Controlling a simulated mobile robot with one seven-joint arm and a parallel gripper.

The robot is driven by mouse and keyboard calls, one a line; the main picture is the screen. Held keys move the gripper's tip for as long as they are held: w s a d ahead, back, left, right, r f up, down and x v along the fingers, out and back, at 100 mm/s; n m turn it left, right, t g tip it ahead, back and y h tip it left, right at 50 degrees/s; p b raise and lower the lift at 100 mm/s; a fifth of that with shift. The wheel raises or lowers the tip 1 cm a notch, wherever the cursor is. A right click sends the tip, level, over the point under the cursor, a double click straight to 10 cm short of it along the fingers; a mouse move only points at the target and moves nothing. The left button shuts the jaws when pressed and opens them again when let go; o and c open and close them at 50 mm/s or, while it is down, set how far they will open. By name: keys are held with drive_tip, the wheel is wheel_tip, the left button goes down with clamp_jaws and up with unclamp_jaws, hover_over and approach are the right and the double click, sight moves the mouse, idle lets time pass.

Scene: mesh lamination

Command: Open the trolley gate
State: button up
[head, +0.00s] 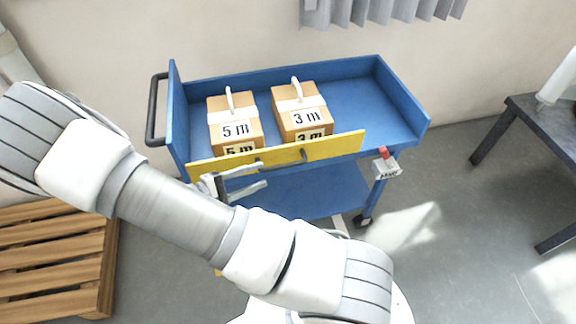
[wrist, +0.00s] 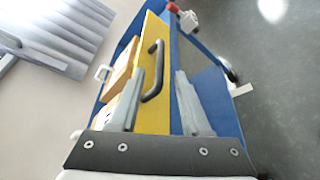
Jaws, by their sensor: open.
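The blue trolley (head: 405,118) stands against the wall with a yellow gate (head: 340,144) along the front of its upper deck. In the wrist view the yellow gate (wrist: 152,118) and a dark curved handle (wrist: 158,72) appear between the two open fingers (wrist: 160,74). I cannot tell whether a finger touches the handle.
Two cardboard boxes marked 5 m (head: 235,130) and 3 m (head: 302,120) stand on the deck behind the gate. A wooden pallet (head: 60,250) lies at lower left. A dark table (head: 545,120) stands at right. Floor right of the trolley is clear.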

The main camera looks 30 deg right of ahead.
sight(281, 167)
drive_tip(key=b+x, duration=0.1)
drive_tip(key=x, duration=0.9)
drive_tip(key=shift+b, duration=0.35)
clamp_jaws()
idle(0.8)
